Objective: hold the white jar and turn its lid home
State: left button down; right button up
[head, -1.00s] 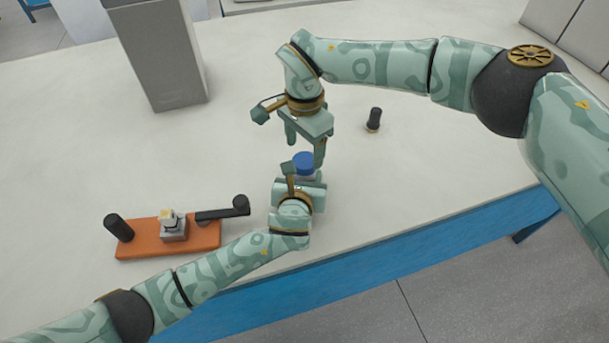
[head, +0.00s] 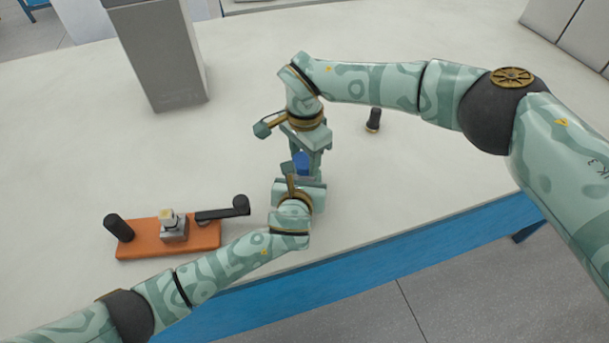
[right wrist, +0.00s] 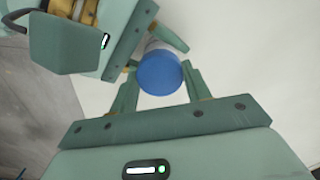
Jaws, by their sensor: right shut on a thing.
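The blue lid (head: 302,163) sits on top of the white jar (right wrist: 155,46), upright on the table as far as I can tell. In the right wrist view the lid (right wrist: 160,73) lies between the fingertips of my right gripper (right wrist: 161,88), which is shut on it from above. My left gripper (right wrist: 148,52) reaches in low from the front, with its fingers on both sides of the jar body, shut on it. In the head view the jar body is mostly hidden by the grippers. Whether the lid is fully seated cannot be seen.
An orange board (head: 200,239) with black posts and a small grey block lies at the left. A small dark peg (head: 374,119) stands behind and right. A tall grey box (head: 158,55) stands at the back left. The table's blue front edge runs below.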

jog(key=m, duration=0.3)
jog(key=o, duration=1.1)
jog(key=shift+r, duration=2.25)
jog(key=shift+c, duration=0.4)
